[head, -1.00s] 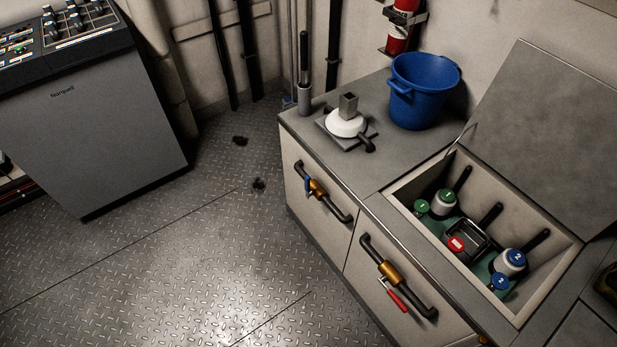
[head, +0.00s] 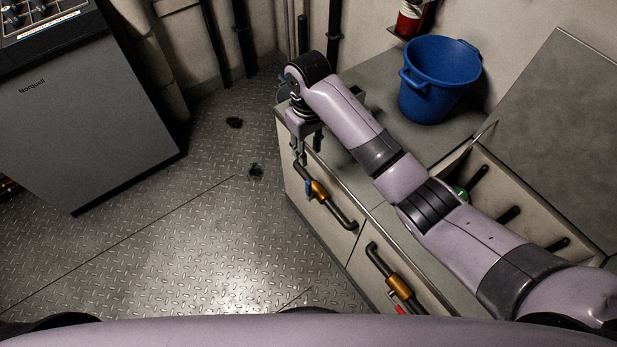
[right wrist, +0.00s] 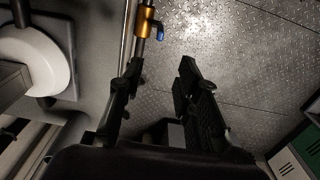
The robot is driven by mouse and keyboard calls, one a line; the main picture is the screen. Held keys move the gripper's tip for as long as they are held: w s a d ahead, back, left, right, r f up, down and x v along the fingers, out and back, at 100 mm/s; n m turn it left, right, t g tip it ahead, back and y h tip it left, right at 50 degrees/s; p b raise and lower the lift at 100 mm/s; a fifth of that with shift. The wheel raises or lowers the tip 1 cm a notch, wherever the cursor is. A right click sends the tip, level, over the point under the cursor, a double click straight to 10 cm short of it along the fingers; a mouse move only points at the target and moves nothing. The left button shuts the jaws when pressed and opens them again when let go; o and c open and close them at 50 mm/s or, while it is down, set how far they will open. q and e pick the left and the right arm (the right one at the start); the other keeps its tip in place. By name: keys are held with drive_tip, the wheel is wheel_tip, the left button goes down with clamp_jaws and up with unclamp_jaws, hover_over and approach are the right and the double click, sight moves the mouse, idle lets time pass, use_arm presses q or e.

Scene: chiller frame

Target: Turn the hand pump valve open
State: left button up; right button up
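A brass valve (head: 319,190) with a blue handle (head: 308,187) sits on a black pipe on the cabinet front, below the counter. In the right wrist view the brass body (right wrist: 146,20) and blue handle (right wrist: 161,32) show ahead of the fingers. My right gripper (head: 308,155) points down just above this valve, apart from it. Its fingers (right wrist: 160,70) are open with nothing between them. A second brass valve (head: 399,286) with a red handle (head: 399,310) is nearer; my body partly hides it. My left gripper is not in view.
A blue bucket (head: 438,82) stands on the counter. My right arm crosses the counter and partly hides the open chest (head: 470,165). A white round fitting (right wrist: 35,60) shows in the wrist view.

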sight(308, 182)
wheel_tip(308, 182, down, 15)
drive_tip(key=shift+f+b, duration=0.15)
drive_tip(key=shift+b, duration=0.85)
drive_tip(key=shift+f, duration=0.7)
clamp_jaws()
